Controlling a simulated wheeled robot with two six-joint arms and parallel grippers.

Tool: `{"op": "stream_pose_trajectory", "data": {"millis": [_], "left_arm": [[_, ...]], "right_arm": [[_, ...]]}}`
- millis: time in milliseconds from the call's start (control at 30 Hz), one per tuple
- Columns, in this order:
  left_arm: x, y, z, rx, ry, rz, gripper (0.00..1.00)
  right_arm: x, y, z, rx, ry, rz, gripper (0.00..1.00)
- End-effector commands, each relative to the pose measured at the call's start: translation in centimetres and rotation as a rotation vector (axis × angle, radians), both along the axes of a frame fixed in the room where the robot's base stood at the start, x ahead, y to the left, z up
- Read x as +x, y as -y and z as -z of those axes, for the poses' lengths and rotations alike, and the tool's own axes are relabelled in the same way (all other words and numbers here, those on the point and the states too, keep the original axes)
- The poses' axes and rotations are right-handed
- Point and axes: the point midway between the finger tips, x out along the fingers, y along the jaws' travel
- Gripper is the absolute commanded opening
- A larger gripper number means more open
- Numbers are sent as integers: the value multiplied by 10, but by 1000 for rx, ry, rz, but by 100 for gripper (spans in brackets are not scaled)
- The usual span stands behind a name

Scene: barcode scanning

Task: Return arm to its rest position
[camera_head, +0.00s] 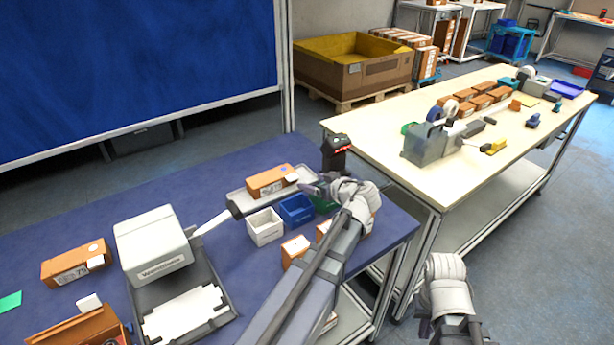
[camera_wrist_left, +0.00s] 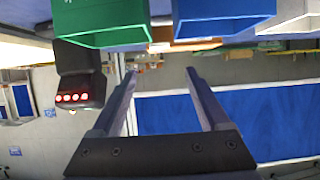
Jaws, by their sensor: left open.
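My left gripper (camera_head: 312,187) is over the right part of the blue-topped table, beside the small bins. In the left wrist view its two fingers (camera_wrist_left: 158,85) are apart with nothing between them. A black scanner (camera_head: 335,158) with red lights stands upright just behind the gripper. The scanner also shows at the left of the wrist view (camera_wrist_left: 78,75), apart from the fingers. An orange-brown box (camera_head: 268,182) lies on a grey tray (camera_head: 240,203) left of the gripper. My right arm is at the lower right; its gripper (camera_head: 452,332) is only partly seen and its jaws are unclear.
White (camera_head: 265,228) and blue (camera_head: 297,210) bins sit beside my left arm. A label printer (camera_head: 155,245) and another box (camera_head: 76,264) are further left. Small boxes (camera_head: 295,250) lie close to my left arm. A cream table (camera_head: 375,145) with a tape dispenser (camera_head: 428,147) stands right.

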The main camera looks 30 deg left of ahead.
Motion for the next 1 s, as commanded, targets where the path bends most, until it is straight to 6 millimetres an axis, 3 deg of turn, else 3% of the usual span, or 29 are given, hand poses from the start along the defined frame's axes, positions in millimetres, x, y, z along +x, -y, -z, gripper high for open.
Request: {"op": "stream_pose_trajectory", "data": {"millis": [667,1000], "left_arm": [[-3,6,-4,0,0,-1,78],[-3,6,-54,0,0,-1,78]], "right_arm": [[0,0,-4,0,0,0,0],[0,0,-54,0,0,0,0]]}}
